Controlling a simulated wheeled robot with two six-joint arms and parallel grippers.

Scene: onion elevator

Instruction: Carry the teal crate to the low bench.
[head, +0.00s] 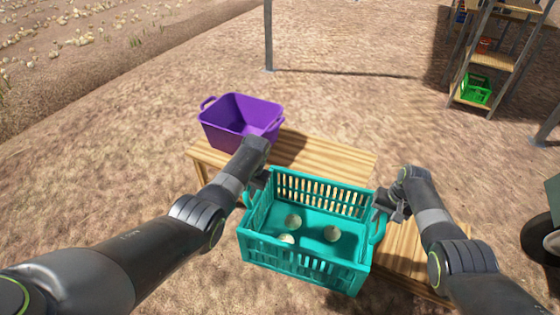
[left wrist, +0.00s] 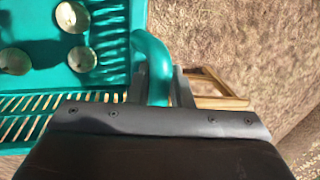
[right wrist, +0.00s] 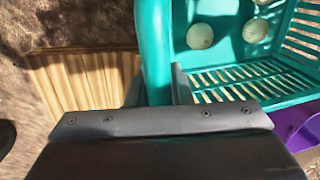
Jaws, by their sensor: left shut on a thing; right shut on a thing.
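The teal crate (head: 300,266) has slatted walls and holds a few pale onions (head: 331,233) on its floor. It is in the middle of the head view, in front of and partly over a low wooden bench (head: 325,154). I cannot tell for sure whether it touches the bench. My left gripper (head: 262,180) is shut on the crate's left handle, which shows between the fingers in the left wrist view (left wrist: 154,72). My right gripper (head: 383,208) is shut on the right handle, seen in the right wrist view (right wrist: 156,60). The crate looks roughly level.
A purple tub (head: 240,120) stands on the bench's left end. Bare planks show behind the crate and at its right. A green crate (head: 473,90) sits on a wooden shelf stand at the far right. A wheel (head: 540,240) is at the right edge.

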